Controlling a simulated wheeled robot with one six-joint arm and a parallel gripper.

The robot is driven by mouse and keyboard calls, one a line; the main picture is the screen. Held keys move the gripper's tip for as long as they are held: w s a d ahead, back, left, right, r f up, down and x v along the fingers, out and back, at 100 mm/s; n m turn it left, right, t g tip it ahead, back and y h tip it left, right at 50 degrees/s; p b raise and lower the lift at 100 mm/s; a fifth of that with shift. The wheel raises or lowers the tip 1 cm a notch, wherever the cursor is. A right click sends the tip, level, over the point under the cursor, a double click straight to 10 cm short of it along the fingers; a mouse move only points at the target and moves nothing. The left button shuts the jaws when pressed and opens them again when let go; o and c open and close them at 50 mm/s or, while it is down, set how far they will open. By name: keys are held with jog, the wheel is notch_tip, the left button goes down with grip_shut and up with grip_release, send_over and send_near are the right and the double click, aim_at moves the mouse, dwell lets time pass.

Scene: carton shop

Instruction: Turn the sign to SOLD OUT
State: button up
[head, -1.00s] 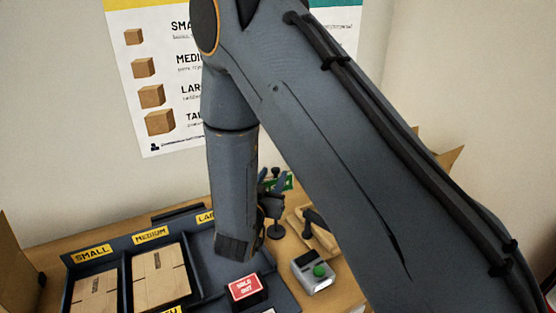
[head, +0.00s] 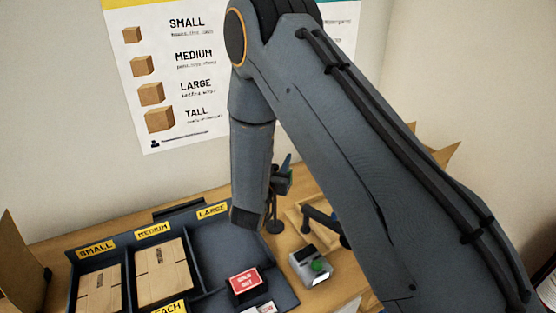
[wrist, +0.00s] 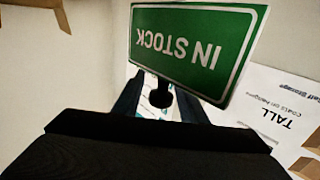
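The green sign (wrist: 195,48) fills the top of the wrist view, its white IN STOCK lettering upside down in that picture. A dark round knob (wrist: 161,96) shows just below the sign's lower edge. My gripper (wrist: 157,102) is open, with one finger on each side of the knob and gaps between; I cannot tell whether anything touches. In the head view my gripper (head: 284,172) is mostly behind my forearm, above a dark stand, and the sign's face is hidden. A red SOLD OUT plate (head: 245,280) lies at the tray's large compartment.
The dark tray (head: 215,297) holds flat cartons (head: 163,272) in its small and medium compartments. A grey device with a green button (head: 313,265) stands right of the tray. A size poster (head: 180,135) hangs on the wall behind.

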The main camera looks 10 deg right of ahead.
grip_shut()
